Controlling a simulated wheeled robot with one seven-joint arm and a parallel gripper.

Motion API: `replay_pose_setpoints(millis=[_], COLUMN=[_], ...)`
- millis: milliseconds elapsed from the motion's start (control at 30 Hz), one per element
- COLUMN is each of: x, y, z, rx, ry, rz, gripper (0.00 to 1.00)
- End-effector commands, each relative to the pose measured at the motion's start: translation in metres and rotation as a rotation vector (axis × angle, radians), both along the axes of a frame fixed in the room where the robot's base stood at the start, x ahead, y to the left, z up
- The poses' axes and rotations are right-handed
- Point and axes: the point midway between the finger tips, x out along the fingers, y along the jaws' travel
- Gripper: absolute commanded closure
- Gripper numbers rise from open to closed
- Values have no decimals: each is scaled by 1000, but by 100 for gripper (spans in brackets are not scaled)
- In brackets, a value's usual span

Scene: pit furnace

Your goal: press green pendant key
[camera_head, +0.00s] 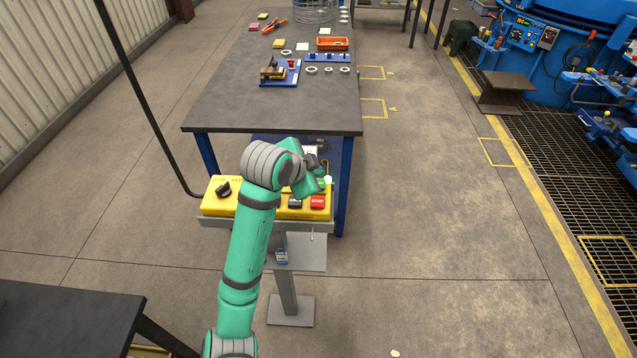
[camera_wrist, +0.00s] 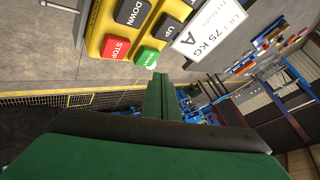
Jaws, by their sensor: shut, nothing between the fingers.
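The yellow pendant box (camera_head: 221,206) sits on a grey stand in the head view, and its keyed face fills the top of the wrist view (camera_wrist: 96,30). The green START key (camera_wrist: 147,57) is beside the red STOP key (camera_wrist: 116,48), below the black UP key (camera_wrist: 169,26). The red key also shows in the head view (camera_head: 317,202). My gripper (camera_wrist: 158,76) is shut and empty, its fingertips just beside the lower edge of the green key. I cannot tell whether they touch it. In the head view my gripper (camera_head: 326,181) hides most of the green key.
A dark table (camera_head: 65,315) is at lower left.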

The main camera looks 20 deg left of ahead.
Motion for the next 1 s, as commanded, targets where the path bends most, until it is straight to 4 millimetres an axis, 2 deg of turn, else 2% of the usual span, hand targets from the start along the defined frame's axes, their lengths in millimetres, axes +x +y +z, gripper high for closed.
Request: replay_pose_setpoints(millis=[433, 1000], x=[0, 0], y=[0, 0], z=[37, 38], rx=[1, 0], ry=[-1, -1], rz=[0, 1], gripper=[100, 100])
